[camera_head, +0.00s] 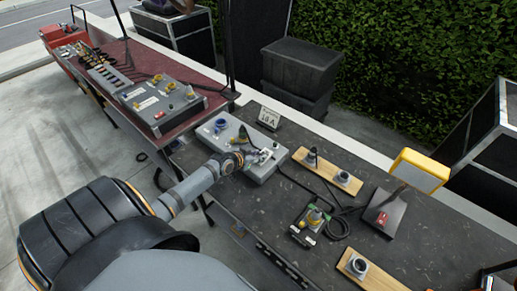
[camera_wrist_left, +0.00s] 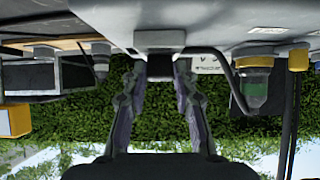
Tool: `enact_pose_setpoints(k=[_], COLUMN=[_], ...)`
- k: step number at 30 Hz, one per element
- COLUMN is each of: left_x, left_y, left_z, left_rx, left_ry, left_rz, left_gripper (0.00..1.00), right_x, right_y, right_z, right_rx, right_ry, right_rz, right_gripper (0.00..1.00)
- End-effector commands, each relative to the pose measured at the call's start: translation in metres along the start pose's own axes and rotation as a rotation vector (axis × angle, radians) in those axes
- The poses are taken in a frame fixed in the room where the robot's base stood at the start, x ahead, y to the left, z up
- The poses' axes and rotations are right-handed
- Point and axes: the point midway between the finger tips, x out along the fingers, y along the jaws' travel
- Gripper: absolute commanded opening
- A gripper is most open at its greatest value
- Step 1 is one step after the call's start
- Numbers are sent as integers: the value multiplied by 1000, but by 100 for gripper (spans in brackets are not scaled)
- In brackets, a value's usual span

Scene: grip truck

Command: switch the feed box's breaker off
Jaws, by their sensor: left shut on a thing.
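In the left wrist view the box hangs upside down at the top (camera_wrist_left: 235,12). There the left gripper's fingers (camera_wrist_left: 161,72) are closed on a small dark block, which looks like the breaker's handle (camera_wrist_left: 160,66). The handle's on or off position cannot be read. My right gripper is not in view.
A green-ended plug and cable stand beside the left gripper in the left wrist view (camera_wrist_left: 256,90). A white card (camera_head: 269,117) stands behind the box. Wooden boards with sockets (camera_head: 327,170), a small black box (camera_head: 308,226) and loose cables lie to the right.

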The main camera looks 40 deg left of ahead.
Motion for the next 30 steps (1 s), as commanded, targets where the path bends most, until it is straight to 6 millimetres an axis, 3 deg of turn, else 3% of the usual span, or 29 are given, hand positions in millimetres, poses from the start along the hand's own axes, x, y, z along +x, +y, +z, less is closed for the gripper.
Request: enact_pose_setpoints(k=[15,16,20,30], left_x=[0,0,0,-4], left_y=[0,0,0,-1], left_z=[1,1,1,2], left_rx=[1,1,1,2], left_ry=[16,16,15,15], left_rz=[-1,-1,-1,-1], left_gripper=[0,32,49,51], right_x=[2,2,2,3], right_y=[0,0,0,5], right_z=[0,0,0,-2], right_rx=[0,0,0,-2], right_ry=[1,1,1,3], right_rz=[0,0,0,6], right_gripper=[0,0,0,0])
